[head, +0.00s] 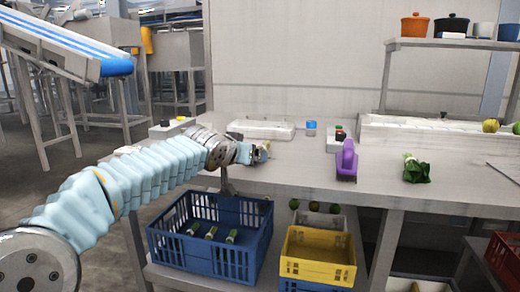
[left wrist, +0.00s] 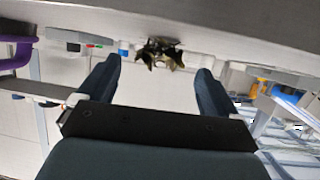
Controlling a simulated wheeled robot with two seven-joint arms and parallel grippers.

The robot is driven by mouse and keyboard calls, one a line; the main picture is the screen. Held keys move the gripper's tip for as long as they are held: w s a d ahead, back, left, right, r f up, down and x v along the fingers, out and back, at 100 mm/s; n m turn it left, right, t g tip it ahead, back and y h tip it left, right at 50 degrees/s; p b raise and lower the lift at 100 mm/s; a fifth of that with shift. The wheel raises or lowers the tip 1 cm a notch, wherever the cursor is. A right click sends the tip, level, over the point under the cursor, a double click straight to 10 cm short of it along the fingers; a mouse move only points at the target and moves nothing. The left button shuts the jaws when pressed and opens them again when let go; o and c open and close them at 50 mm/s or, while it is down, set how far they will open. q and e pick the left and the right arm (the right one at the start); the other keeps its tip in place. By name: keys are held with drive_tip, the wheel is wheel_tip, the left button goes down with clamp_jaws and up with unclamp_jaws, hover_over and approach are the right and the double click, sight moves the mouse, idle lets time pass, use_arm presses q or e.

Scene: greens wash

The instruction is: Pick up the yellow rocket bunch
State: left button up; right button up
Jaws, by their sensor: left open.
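My left gripper (head: 252,154) is low over the counter, its arm coming in from the left. In the left wrist view its two dark fingers (left wrist: 157,82) stand wide apart with nothing between them. A small yellowish-brown leafy bunch (left wrist: 161,54) lies on the counter just beyond the fingertips, roughly centred between them. In the head view only a small tan part of it (head: 265,148) shows past the gripper, which hides the rest. A dark green leafy bunch (head: 417,170) with a pale stem end lies farther right on the counter. My right gripper is not in view.
A purple handled object (head: 347,160) stands on the counter (head: 300,172) between the two bunches. A white tray (head: 262,130) lies behind the gripper. Below are a blue crate (head: 172,254) holding several green bunches and a yellow crate (head: 318,248).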

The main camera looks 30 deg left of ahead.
use_arm(q)
drive_tip(key=p+x, duration=0.1)
drive_tip(key=x, duration=0.1)
drive_tip(key=p+x, duration=0.1)
drive_tip(key=x, duration=0.2)
drive_tip(key=shift+w+r, duration=0.2)
drive_tip(key=shift+w+f, duration=0.15)
drive_tip(key=shift+w, duration=0.05)
drive_tip(key=shift+d, duration=0.1)
drive_tip(key=c, duration=1.1)
